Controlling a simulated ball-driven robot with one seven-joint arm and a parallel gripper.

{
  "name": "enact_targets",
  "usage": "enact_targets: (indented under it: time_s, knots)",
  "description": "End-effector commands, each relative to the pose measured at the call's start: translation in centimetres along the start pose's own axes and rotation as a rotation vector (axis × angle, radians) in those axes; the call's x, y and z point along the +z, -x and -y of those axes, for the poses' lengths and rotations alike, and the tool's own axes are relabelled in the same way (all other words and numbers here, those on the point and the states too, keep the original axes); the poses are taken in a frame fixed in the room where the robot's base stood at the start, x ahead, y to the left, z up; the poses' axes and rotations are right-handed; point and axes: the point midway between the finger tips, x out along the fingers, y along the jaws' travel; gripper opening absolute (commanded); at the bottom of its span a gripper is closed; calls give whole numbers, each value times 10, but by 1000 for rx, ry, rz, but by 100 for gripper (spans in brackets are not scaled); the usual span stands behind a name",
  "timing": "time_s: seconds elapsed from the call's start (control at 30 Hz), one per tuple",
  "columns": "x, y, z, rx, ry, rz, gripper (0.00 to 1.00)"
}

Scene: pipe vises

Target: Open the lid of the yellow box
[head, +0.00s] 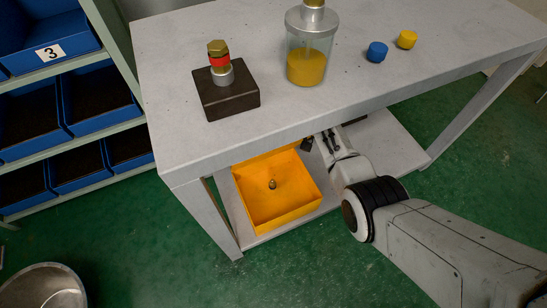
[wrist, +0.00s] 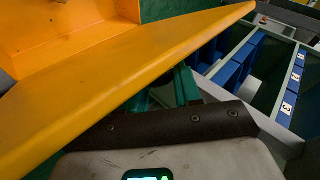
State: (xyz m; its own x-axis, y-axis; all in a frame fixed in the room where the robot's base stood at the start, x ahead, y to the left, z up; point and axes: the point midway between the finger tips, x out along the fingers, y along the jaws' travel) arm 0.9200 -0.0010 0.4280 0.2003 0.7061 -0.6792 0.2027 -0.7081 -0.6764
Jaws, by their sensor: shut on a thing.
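The yellow box (head: 283,216) sits on the lower shelf of the table, its top open to view. A small brass-coloured fitting (head: 272,184) stands inside on its floor. In the wrist view a broad yellow panel (wrist: 110,75), which looks like the lid, slants across close to the camera, with yellow inner walls beyond it. My gripper (head: 320,143) is at the box's far right, just below the tabletop edge. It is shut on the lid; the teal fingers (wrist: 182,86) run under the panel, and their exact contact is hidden. The tabletop covers the lid's upper part in the head view.
The tabletop (head: 165,110) overhangs box and gripper closely. On it stand a dark block (head: 228,98) with a fitting, a glass jar (head: 306,62), a blue cap (head: 377,52) and a yellow cap (head: 407,39). Blue bins (head: 95,98) fill racks at left.

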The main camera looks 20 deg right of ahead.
Motion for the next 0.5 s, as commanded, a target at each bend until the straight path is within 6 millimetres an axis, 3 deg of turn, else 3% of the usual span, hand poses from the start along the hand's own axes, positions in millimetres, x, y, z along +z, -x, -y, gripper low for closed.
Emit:
enact_targets:
  time_s: [0.2,0.5]
  knots:
    - [-23,-6,-4,-3,-71,70,0]
    - [-38,-6,-3,-4,-139,137,0]
